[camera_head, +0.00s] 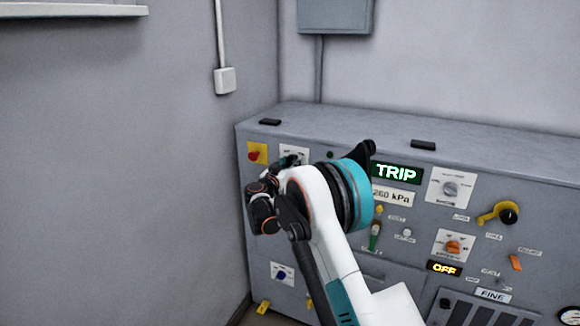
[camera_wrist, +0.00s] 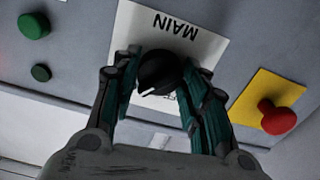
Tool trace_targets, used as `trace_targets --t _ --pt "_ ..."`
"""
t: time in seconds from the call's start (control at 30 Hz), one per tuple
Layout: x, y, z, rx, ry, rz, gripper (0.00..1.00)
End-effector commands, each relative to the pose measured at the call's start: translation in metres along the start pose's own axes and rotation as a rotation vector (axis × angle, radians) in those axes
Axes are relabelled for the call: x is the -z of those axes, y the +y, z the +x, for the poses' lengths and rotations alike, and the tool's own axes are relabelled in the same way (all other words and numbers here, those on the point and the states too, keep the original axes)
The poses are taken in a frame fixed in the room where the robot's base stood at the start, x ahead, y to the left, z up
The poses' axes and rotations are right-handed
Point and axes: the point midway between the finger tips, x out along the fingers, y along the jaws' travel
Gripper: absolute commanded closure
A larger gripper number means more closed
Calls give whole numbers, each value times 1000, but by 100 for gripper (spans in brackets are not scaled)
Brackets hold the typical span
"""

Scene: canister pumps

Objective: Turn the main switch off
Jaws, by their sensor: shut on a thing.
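The main switch is a round black knob (camera_wrist: 160,72) with a pale pointer line, on a white plate (camera_wrist: 188,30) marked MAIN, upside down in the wrist view. My gripper (camera_wrist: 162,88) has its two teal-padded fingers on either side of the knob, shut on it. The small lettering below the knob is partly hidden by it and the fingers. In the head view, my gripper (camera_head: 284,168) is at the upper left of the panel, and my arm hides most of the switch. Part of its white plate (camera_head: 296,152) shows there.
A red button on a yellow plate (camera_wrist: 278,116) is close beside the main plate; it also shows in the head view (camera_head: 255,155). Green buttons (camera_wrist: 34,25) are on the other side. The panel shows a lit TRIP display (camera_head: 396,172) and an orange OFF display (camera_head: 444,268).

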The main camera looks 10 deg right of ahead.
Motion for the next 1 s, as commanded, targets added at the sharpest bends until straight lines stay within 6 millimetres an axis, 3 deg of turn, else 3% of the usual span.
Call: trace_targets --t 1.0 --pt "1 2 0 0 1 -929 83"
